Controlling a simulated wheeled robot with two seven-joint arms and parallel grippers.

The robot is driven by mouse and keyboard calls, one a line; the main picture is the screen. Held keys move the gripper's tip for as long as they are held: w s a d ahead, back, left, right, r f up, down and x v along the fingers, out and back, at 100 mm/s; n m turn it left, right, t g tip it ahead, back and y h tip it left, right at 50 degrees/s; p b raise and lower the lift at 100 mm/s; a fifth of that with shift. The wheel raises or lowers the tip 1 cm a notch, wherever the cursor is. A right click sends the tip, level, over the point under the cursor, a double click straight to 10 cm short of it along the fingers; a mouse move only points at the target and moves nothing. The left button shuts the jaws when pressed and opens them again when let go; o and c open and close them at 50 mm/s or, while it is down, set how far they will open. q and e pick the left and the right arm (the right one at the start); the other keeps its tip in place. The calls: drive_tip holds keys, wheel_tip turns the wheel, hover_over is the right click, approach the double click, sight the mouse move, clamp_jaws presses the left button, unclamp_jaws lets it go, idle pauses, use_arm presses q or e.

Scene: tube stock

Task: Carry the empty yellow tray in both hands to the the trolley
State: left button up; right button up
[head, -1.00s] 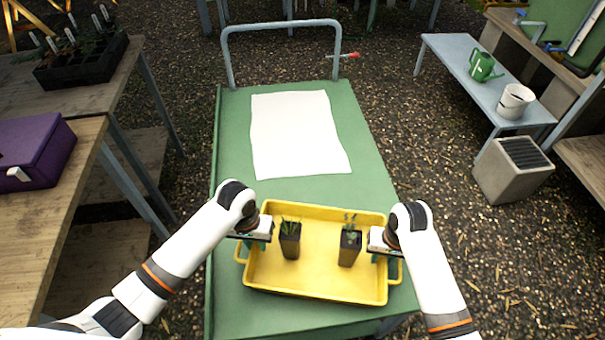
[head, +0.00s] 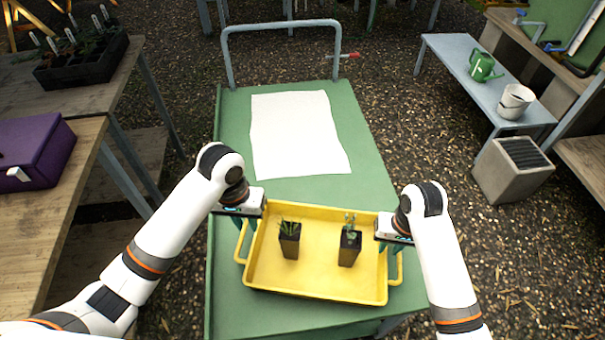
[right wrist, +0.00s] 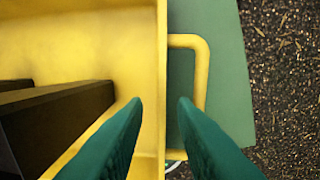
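The yellow tray (head: 315,285) rests on the near end of the green trolley top (head: 372,170). It is not empty: two small dark pots with seedlings, a left pot (head: 289,242) and a right pot (head: 349,248), stand upright in it. My left gripper (head: 244,224) is above the tray's left rim and handle, apparently open and holding nothing. My right gripper (head: 392,246) is at the right rim. In the right wrist view its open fingers (right wrist: 161,101) lie on either side of the tray wall, with the yellow handle (right wrist: 203,70) beyond the right finger.
A white sheet (head: 298,135) lies on the trolley beyond the tray, before the grey push bar (head: 280,25). A wooden bench with a purple box (head: 35,152) stands left. A grey bench (head: 455,65) with a green watering can (head: 483,67) stands right.

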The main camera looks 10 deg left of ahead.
drive_tip(key=shift+d+r, duration=0.15)
drive_tip(key=shift+r, duration=1.25)
drive_tip(key=shift+d+r, duration=0.1)
drive_tip(key=shift+r, duration=1.3)
drive_tip(key=shift+s+f, duration=0.1)
